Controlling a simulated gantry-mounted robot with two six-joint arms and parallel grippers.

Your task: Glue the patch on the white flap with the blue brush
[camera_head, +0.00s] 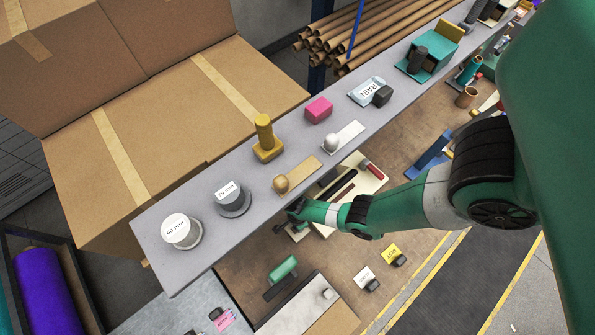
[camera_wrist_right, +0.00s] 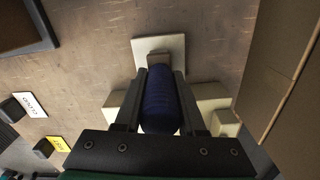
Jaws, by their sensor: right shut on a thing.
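In the right wrist view my right gripper (camera_wrist_right: 160,88) is shut on a dark blue ribbed cylinder (camera_wrist_right: 160,105), which looks like the blue brush's handle. A grey-brown block (camera_wrist_right: 159,57) shows at its far end, over a cream square piece (camera_wrist_right: 175,45). Cream blocks (camera_wrist_right: 226,122) stand on both sides. In the head view my right gripper (camera_head: 297,211) is low over the bench beside the grey shelf's front edge; the brush is hidden there. A pale panel with a white knob (camera_head: 327,294) lies at the bottom; I cannot tell whether it is the white flap. The patch is not identifiable. My left gripper is not in view.
The grey shelf (camera_head: 206,268) carries spools, a yellow stamp-like block (camera_head: 266,140), a pink block (camera_head: 319,109) and knobbed plates. A green-handled tool (camera_head: 283,268) lies on the brown bench. White (camera_head: 364,277) and yellow (camera_head: 391,253) cards lie nearby. Cardboard boxes (camera_head: 150,110) stand behind the shelf.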

